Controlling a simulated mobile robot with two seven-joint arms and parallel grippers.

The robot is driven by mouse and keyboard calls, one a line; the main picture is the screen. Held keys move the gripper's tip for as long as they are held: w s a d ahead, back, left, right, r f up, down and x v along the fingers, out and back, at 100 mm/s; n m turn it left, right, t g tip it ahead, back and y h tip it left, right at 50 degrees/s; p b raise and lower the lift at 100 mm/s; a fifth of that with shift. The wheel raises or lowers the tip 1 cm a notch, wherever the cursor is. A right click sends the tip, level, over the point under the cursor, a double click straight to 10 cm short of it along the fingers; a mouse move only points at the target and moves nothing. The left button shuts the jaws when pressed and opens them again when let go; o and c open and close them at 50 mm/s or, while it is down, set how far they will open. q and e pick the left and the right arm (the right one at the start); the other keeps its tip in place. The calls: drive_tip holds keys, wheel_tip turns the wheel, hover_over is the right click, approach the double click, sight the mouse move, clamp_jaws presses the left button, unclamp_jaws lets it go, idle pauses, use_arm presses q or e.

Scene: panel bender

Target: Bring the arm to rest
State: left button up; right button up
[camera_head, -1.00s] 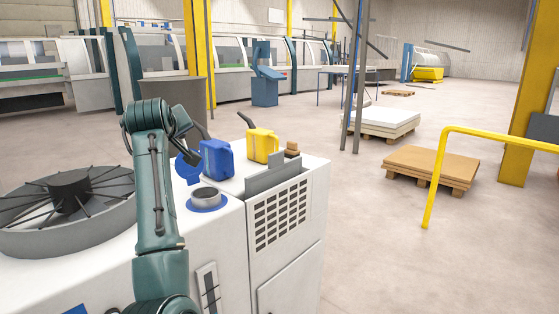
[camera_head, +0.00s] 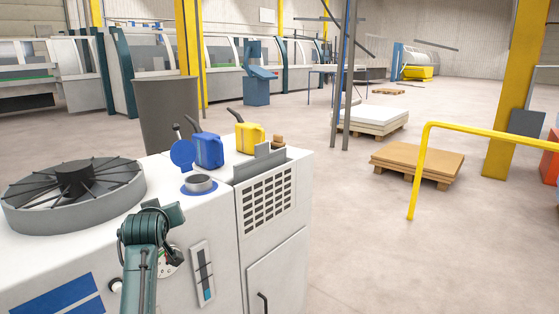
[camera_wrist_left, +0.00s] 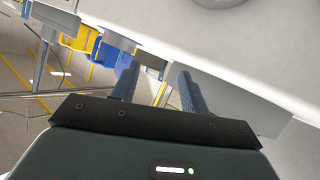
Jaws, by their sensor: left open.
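My left arm (camera_head: 142,262) is green and stands at the bottom left of the head view, in front of the white machine cabinet (camera_head: 225,215). In the left wrist view, my left gripper (camera_wrist_left: 157,88) shows two blue-grey fingers spread apart with nothing between them. In the head view its fingers cannot be made out clearly. My right gripper is in neither view.
On the cabinet are a round fan (camera_head: 75,195), a filler neck (camera_head: 199,184) with a blue open cap (camera_head: 182,154), a blue can (camera_head: 208,150) and a yellow can (camera_head: 249,138).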

use_arm(q)
drive_tip(key=s+d+f+m+h, duration=0.15)
drive_tip(key=s+f, duration=0.25)
drive_tip(key=f, duration=0.4)
drive_tip(key=s+d+f+m, duration=0.1)
drive_tip(key=s+f+m, duration=0.1)
drive_tip(key=s+f, duration=0.4)
drive_tip(key=s+d+f+m+h, duration=0.1)
drive_tip(key=s+d+f, duration=0.2)
drive_tip(key=s, duration=0.6)
drive_tip(key=s+d+f+m+g+h, duration=0.1)
drive_tip(key=s+d+f+m+h, duration=0.1)
drive_tip(key=s+d+f, duration=0.2)
drive_tip(key=s+d+f+m+g+h, duration=0.1)
drive_tip(key=s+d+f+m+h, duration=0.1)
drive_tip(key=s+f, duration=0.6)
drive_tip(key=s+d, duration=0.1)
drive_tip(key=s, duration=0.4)
drive_tip(key=shift+s+d+f, duration=0.3)
drive_tip(key=shift+s+d, duration=0.05)
drive_tip(key=shift+s, duration=0.05)
